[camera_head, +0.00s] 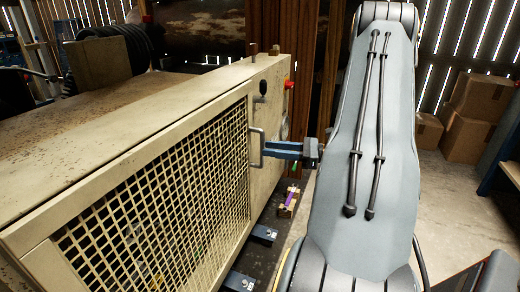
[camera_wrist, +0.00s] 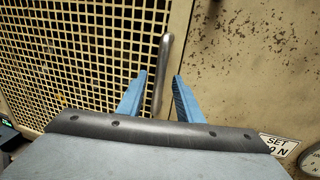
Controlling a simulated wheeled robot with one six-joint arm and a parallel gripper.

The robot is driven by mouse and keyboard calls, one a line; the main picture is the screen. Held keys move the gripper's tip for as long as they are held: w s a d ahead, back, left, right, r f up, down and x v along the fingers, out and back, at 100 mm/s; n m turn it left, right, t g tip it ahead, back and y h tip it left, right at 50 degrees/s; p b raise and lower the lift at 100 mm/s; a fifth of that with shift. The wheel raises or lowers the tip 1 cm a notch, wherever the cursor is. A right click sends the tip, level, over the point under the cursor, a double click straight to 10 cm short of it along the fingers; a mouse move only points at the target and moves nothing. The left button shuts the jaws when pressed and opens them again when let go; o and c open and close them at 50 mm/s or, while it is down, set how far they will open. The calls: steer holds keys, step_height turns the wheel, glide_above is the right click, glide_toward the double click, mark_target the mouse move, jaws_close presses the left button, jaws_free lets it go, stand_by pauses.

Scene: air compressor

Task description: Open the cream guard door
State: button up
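The cream guard door (camera_head: 150,200) is a framed mesh panel on the compressor's side; it looks closed, flush with the cream housing. It also shows in the wrist view (camera_wrist: 70,60). Its metal bar handle (camera_head: 256,160) is at the door's right edge; in the wrist view the handle (camera_wrist: 163,65) stands upright. My gripper (camera_head: 266,149) reaches it from the right. In the wrist view, the blue fingers of my gripper (camera_wrist: 160,76) are open, one on each side of the handle, with gaps visible between. The handle's lower end is partly hidden.
A red button (camera_head: 289,85) and a dark knob (camera_head: 263,87) sit at the housing's right end. A gauge (camera_wrist: 311,160) and a "SET" label (camera_wrist: 279,145) show at lower right. Cardboard boxes (camera_head: 470,110) stand at the right wall. A purple-marked item (camera_head: 289,199) lies low beside the housing.

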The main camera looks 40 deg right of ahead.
mark_target(262, 166)
steer(key=shift+x, duration=1.85)
jaws_close()
